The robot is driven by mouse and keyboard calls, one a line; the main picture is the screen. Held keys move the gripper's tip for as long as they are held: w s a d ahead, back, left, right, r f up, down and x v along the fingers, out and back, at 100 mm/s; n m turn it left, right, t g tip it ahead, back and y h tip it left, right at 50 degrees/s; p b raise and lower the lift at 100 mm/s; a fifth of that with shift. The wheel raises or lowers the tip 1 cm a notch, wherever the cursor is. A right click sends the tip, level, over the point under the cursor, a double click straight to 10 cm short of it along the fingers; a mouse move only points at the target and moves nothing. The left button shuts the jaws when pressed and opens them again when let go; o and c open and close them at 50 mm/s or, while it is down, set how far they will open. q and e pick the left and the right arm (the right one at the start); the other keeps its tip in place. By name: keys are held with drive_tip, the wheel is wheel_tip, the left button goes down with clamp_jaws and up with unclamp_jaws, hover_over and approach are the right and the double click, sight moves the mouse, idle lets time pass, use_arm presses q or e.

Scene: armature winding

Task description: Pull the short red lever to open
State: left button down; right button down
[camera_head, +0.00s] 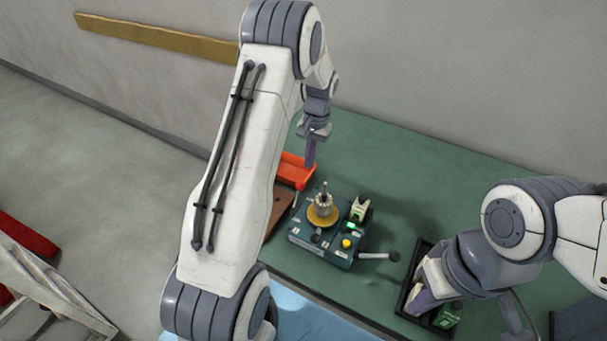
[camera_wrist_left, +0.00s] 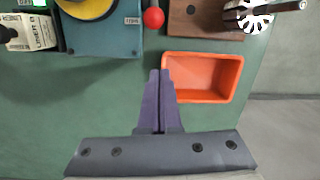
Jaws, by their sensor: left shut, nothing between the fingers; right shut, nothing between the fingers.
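The short red lever shows as a red ball knob (camera_wrist_left: 153,18) at the top of the left wrist view, beside the teal winding machine (camera_wrist_left: 118,35). My left gripper (camera_head: 310,165) is shut and empty above the orange tray's right edge. In the left wrist view its purple fingertips (camera_wrist_left: 160,73) point toward the knob, with a visible gap and no contact. My right gripper (camera_head: 420,303) is shut and empty over the black tray.
The orange tray (camera_wrist_left: 203,57) lies right of the left fingers, with a wooden block (camera_wrist_left: 190,28) beyond it. A black-ended lever (camera_head: 394,256) sticks out right of the machine. The black tray (camera_head: 405,297) holds a green box (camera_head: 447,315). The table's back right (camera_head: 420,175) is clear.

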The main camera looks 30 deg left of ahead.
sight(297, 199)
use_arm(q)
drive_tip(key=f, duration=0.3)
drive_tip(key=shift+s+a+f+p, duration=0.1)
drive_tip(key=shift+s+f+p, duration=0.2)
drive_tip(key=shift+f+p, duration=0.1)
drive_tip(key=shift+s+f+p, duration=0.1)
drive_tip(key=shift+s+p, duration=0.2)
drive_tip(key=s, duration=0.2)
drive_tip(key=s+r+p, duration=0.1)
drive_tip(key=shift+d+r, duration=0.1)
drive_tip(key=shift+d, duration=0.2)
